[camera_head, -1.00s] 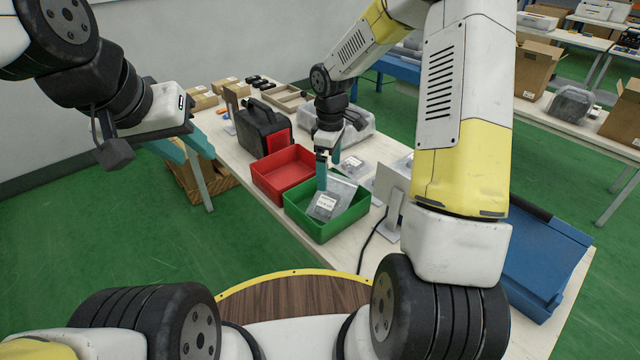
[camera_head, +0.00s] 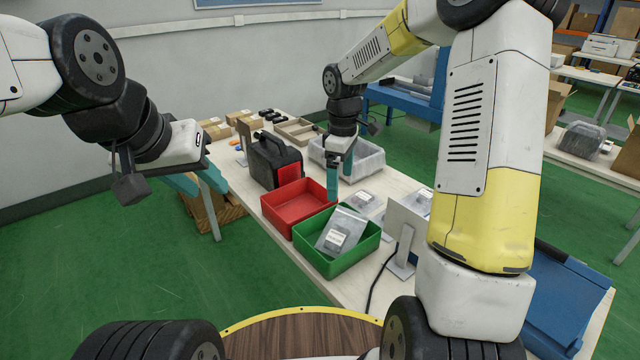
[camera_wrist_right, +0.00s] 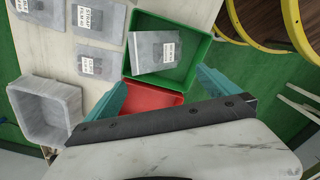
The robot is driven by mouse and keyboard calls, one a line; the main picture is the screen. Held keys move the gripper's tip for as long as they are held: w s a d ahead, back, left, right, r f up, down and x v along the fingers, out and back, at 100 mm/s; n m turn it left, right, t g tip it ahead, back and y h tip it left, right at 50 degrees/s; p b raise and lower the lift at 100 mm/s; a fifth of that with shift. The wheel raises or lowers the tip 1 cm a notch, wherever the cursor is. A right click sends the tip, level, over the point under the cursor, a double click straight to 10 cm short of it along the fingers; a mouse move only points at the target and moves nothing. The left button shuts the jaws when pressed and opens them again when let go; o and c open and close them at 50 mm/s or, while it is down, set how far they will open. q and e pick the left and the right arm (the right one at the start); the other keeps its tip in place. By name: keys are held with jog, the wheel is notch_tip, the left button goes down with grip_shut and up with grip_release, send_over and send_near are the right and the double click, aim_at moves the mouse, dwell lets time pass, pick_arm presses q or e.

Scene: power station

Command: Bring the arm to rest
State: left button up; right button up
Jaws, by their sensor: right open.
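My right arm reaches over the table, and its gripper (camera_head: 341,178) hangs above the back edge of the green bin. In the right wrist view its teal fingers (camera_wrist_right: 160,92) are spread apart with nothing between them. A clear bag with a white label (camera_head: 342,232) lies tilted in the green bin (camera_head: 352,262), apart from the fingers; it also shows in the right wrist view (camera_wrist_right: 155,52). The red bin (camera_head: 290,222) stands beside the green one. My left gripper (camera_head: 207,188) is raised at the left, its teal fingers apart and empty.
A black case with a red panel (camera_head: 270,160) and a grey translucent tub (camera_head: 368,160) stand behind the bins. More labelled bags (camera_head: 364,200) lie right of them, near a white panel on a stand (camera_head: 405,225). Green floor (camera_head: 130,270) is clear at left.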

jog(key=s+d+r+m+t+y, duration=0.1)
jog(key=s+r+m+t, duration=0.2)
jog(key=s+r+m, duration=0.3)
jog(key=s+d+r+m+t+y, duration=0.1)
jog(key=s+r+m, duration=0.5)
jog(key=s, duration=1.1)
notch_tip(320, 180, up, 4)
jog(key=shift+s+d+f+t, duration=0.25)
jog(key=shift+d+t, duration=0.25)
jog(key=shift+t, duration=0.6)
jog(key=shift+d, duration=0.1)
